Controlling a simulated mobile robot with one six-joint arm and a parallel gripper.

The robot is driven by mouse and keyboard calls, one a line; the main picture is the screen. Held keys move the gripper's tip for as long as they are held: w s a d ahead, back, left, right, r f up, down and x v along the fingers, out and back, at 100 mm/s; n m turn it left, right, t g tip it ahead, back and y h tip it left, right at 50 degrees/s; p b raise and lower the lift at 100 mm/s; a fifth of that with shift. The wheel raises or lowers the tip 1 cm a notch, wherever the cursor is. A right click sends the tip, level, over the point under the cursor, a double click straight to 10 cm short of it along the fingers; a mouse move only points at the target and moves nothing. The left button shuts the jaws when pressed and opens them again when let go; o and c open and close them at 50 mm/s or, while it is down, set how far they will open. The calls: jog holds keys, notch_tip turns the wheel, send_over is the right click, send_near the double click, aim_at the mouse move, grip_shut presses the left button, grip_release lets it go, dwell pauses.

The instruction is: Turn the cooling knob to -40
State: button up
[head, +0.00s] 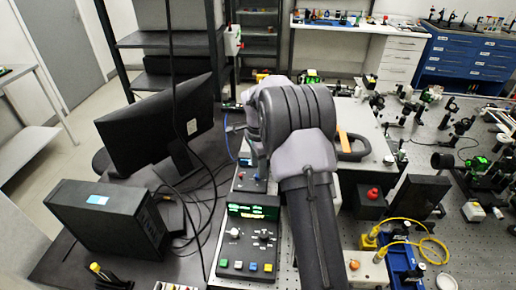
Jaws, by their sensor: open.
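A dark control box (247,240) with a lit green display stands in the lower middle of the head view. It carries a pale round knob (235,232), small switches and a row of coloured buttons. A second, smaller control box (250,180) stands behind it, with a red and a blue control on its face. I cannot read any label, so I cannot tell which knob is for cooling or where it points. My gripper (240,128) is partly hidden by my wrist, above and behind the second box. It is open, with nothing seen in it.
A monitor (155,125) and a black computer case (108,220) stand on the left, with loose cables beside the control boxes. A red button (373,193), yellow cable (428,245) and blue tray (402,265) are on the right. Optics crowd the right bench.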

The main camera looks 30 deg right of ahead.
notch_tip(320, 180, up, 14)
jog(key=p, duration=0.3)
jog(key=shift+r, duration=0.15)
jog(key=s+a+r+n+t+b, duration=0.2)
jog(key=s+a+r+n+b, duration=0.15)
jog(key=s+a, duration=0.35)
jog(key=s+a+r+n+t+b, duration=0.1)
jog(key=s+a+r+n+b, duration=0.25)
jog(key=s+a, duration=0.35)
jog(key=s+a+f+n+t+y+b, duration=0.1)
jog(key=s+a+f+n, duration=0.2)
jog(key=s, duration=0.5)
jog(key=s+a+f+n+t+y+b, duration=0.1)
jog(key=s+a+f+n+b, duration=0.1)
jog(key=s, duration=0.7)
notch_tip(320, 180, down, 3)
jog(key=shift+a+f+n+t, duration=0.1)
jog(key=shift+a+n+t, duration=0.3)
jog(key=shift+a+n, duration=0.65)
